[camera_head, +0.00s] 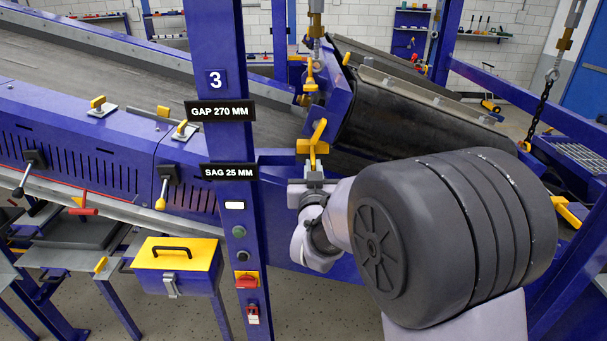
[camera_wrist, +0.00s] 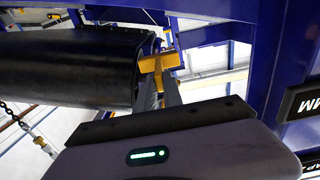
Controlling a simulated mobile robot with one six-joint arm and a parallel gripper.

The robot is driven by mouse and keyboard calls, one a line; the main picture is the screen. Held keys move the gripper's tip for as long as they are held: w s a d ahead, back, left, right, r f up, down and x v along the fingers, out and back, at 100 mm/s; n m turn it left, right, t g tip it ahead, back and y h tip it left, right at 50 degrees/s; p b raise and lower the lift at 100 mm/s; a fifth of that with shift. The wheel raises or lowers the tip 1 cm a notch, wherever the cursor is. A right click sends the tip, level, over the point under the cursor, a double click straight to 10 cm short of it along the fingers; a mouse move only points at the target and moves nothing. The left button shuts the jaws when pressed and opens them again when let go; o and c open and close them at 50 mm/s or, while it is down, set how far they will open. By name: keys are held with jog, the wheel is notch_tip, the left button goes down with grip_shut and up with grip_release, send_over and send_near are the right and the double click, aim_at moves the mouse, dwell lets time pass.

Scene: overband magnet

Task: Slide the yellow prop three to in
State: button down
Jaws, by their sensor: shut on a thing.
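The yellow prop (camera_head: 316,148) has a T-shaped handle and stands just right of the blue post marked 3, by the lower end of the magnet. My gripper (camera_head: 313,175) is right below it and shut on its lower part. In the wrist view, the yellow prop (camera_wrist: 158,64) shows beyond the wrist, beside the end of a black roller. The jaw contact is largely hidden in both views.
The blue post (camera_head: 236,130) carries signs reading GAP 270 MM and SAG 25 MM, close left of my gripper. The black belted magnet (camera_head: 410,115) hangs on chains behind the prop. A yellow-lidded toolbox (camera_head: 178,262) sits lower left.

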jog(key=shift+d, duration=0.1)
jog(key=c, duration=1.9)
grip_release()
jog(key=shift+o, duration=0.7)
jog(key=shift+d, duration=0.25)
jog(key=shift+a, duration=0.15)
jog(key=s+b, duration=0.5)
jog(key=s, duration=1.2)
jog(key=shift+s+a, duration=0.25)
jog(key=shift+a, duration=0.05)
